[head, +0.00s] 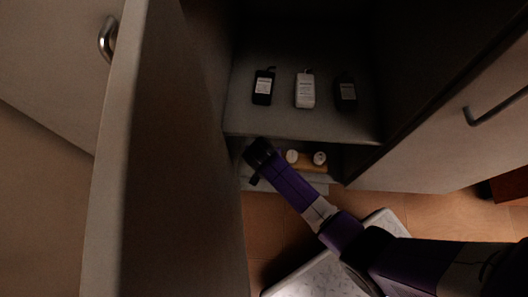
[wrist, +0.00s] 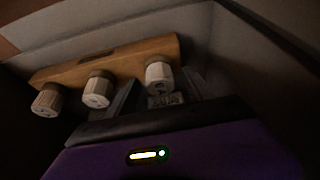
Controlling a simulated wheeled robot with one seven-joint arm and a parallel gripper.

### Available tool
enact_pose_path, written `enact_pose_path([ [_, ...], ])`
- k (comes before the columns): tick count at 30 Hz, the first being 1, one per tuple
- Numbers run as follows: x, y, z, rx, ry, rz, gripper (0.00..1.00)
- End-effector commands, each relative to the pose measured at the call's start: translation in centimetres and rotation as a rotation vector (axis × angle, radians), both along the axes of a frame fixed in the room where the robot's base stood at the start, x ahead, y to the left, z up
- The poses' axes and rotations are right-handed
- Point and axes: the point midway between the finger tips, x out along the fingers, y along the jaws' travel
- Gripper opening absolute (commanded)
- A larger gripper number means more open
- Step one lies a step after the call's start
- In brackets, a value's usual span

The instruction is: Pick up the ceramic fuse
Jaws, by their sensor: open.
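Several white, ribbed, round-capped pieces that look like ceramic fuses sit along a wooden strip (wrist: 120,58) in the lower compartment of an open cabinet. In the wrist view they are the left fuse (wrist: 47,100), the middle fuse (wrist: 97,89) and the right fuse (wrist: 158,75). Two show in the head view, a nearer one (head: 292,156) and another (head: 320,158). My gripper (head: 256,162) is in the lower compartment, left of these two. In the wrist view my open fingers (wrist: 160,93) stand either side of the right fuse; contact cannot be told.
On the shelf above (head: 290,122) stand a black labelled box (head: 263,87), a white one (head: 305,90) and a dark one (head: 346,92). The open left door (head: 150,160) and right door (head: 440,135) flank the opening. The shelf edge is just above my gripper.

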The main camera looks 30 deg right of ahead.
Motion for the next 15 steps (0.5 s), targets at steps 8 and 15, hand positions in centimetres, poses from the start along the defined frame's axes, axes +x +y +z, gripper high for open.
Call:
enact_pose_path([
  [8,0.0,-0.01,0.09,0.0,0.0,0.0,0.41],
  [15,-0.01,-0.01,0.09,0.0,0.0,0.0,0.0],
])
